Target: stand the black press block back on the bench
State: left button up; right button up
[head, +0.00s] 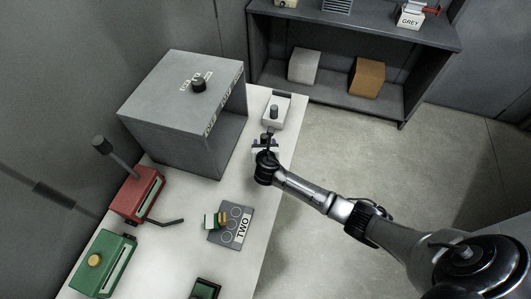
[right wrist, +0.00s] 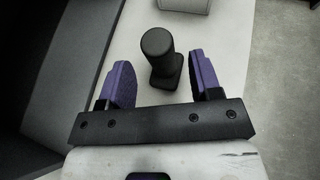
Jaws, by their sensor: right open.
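The black press block (right wrist: 165,68) has a round knob on top and a small dark base. In the right wrist view it appears to stand upright on the white bench (head: 225,185), between my right gripper's purple fingers with a gap on each side. In the head view the block (head: 266,137) is small and partly hidden by my right gripper (head: 265,145). That gripper (right wrist: 161,72) is open and holds nothing. My left gripper is not in view.
A grey oven box (head: 165,105) stands just left of my right gripper. A pale block with a dark knob (head: 270,118) sits behind it. A TWO plate (head: 224,238), a red box (head: 137,195) and a green box (head: 103,262) are nearer. A shelf (head: 335,92) stands at the back.

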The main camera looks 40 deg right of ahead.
jog(key=s+a+r+m+g+y, duration=0.1)
jog(key=s+a+m, duration=0.3)
jog(key=s+m, duration=0.5)
jog(key=s+a+r+m+g+y, duration=0.2)
jog(key=s+m, duration=0.6)
jog(key=s, duration=0.7)
jog(key=s+a+r+m+g+y, duration=0.2)
jog(key=s+a+m+y, duration=0.3)
jog(key=s, duration=0.7)
jog(key=shift+s+a+r+m+g+p, duration=0.15)
jog(key=shift+s+a+m+g+p, duration=0.25)
jog(key=shift+a+m+g, duration=1.3)
jog(key=shift+d+m+t, duration=0.35)
jog(key=shift+m+t, duration=0.25)
jog(key=shift+t, duration=0.3)
